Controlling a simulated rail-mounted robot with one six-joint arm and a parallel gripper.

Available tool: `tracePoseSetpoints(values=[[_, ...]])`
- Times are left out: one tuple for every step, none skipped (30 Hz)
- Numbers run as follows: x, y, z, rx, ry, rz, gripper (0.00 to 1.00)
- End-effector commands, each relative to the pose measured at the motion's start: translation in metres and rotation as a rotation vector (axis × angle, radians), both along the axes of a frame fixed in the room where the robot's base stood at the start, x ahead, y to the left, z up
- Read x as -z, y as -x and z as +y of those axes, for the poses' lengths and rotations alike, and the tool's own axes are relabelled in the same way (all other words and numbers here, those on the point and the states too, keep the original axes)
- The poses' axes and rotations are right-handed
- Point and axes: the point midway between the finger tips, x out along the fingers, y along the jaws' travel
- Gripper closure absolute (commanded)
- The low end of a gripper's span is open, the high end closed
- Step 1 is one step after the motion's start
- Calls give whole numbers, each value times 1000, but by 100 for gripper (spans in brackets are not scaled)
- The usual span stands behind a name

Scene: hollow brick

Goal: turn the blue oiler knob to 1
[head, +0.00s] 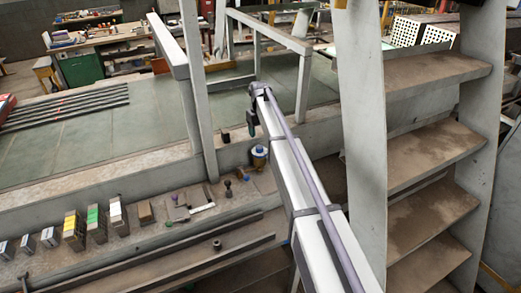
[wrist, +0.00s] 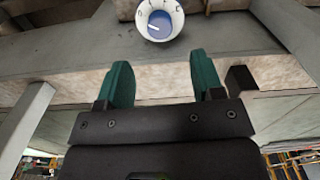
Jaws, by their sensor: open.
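The blue oiler knob (wrist: 160,24) shows at the top of the wrist view. It has a blue face with a small white mark toward its left side, inside a white ring with dark marks too small to read. In the head view the oiler (head: 259,156) is a small white and blue piece with a yellowish lower part, on the machine's side. My gripper (wrist: 160,78) is open, with two green fingers apart and nothing between them. The knob lies beyond the fingertips, roughly centred between them. In the head view my gripper (head: 251,122) is just above and left of the oiler.
A ledge with small blocks (head: 95,222) and loose tools (head: 190,205) lies at the lower left. A grey upright post (head: 196,90) stands left of my arm. Brown metal steps (head: 430,145) stand close on the right.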

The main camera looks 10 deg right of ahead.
Motion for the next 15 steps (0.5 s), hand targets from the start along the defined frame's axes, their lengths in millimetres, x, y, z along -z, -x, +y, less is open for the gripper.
tracePoseSetpoints(values=[[24, 0, 0, 0, 0, 0, 39], [32, 0, 0, 0, 0, 0, 39], [42, 0, 0, 0, 0, 0, 39], [50, 0, 0, 0, 0, 0, 39], [57, 0, 0, 0, 0, 0, 39], [65, 0, 0, 0, 0, 0, 39], [71, 0, 0, 0, 0, 0, 39], [75, 0, 0, 0, 0, 0, 39], [80, 0, 0, 0, 0, 0, 39], [82, 0, 0, 0, 0, 0, 39], [84, 0, 0, 0, 0, 0, 39], [84, 0, 0, 0, 0, 0, 39], [84, 0, 0, 0, 0, 0, 39], [84, 0, 0, 0, 0, 0, 39], [82, 0, 0, 0, 0, 0, 39]])
